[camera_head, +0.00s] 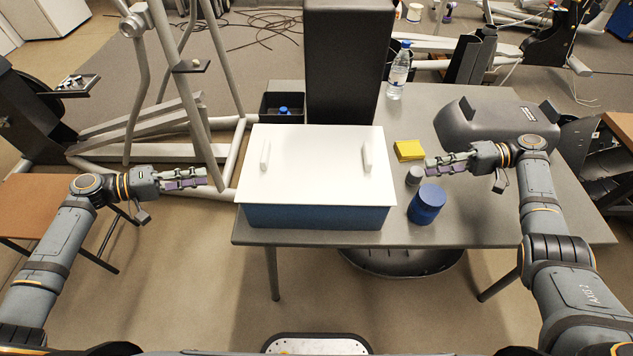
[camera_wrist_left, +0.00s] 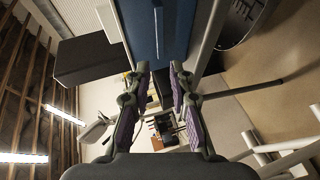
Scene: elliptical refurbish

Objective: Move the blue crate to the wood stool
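The blue crate (camera_head: 315,216) stands on the grey table with a white lid (camera_head: 315,180) on it; the lid has two white handles. Its blue side also shows at the top of the left wrist view (camera_wrist_left: 160,30). A brown wood stool (camera_head: 30,205) is at the left edge, partly hidden by my left arm. My left gripper (camera_head: 205,178) is open and empty, left of the crate and apart from it; its spread fingers show in the wrist view (camera_wrist_left: 160,72). My right gripper (camera_head: 428,165) appears open and empty, right of the crate above the table.
On the grey table (camera_head: 470,235) are a blue jar (camera_head: 427,204), a small grey cylinder (camera_head: 414,175), a yellow block (camera_head: 409,151), a water bottle (camera_head: 398,72) and a dark grey cover (camera_head: 485,125). A black upright block (camera_head: 347,60) stands behind the crate. Exercise-machine frames (camera_head: 140,125) fill the back left.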

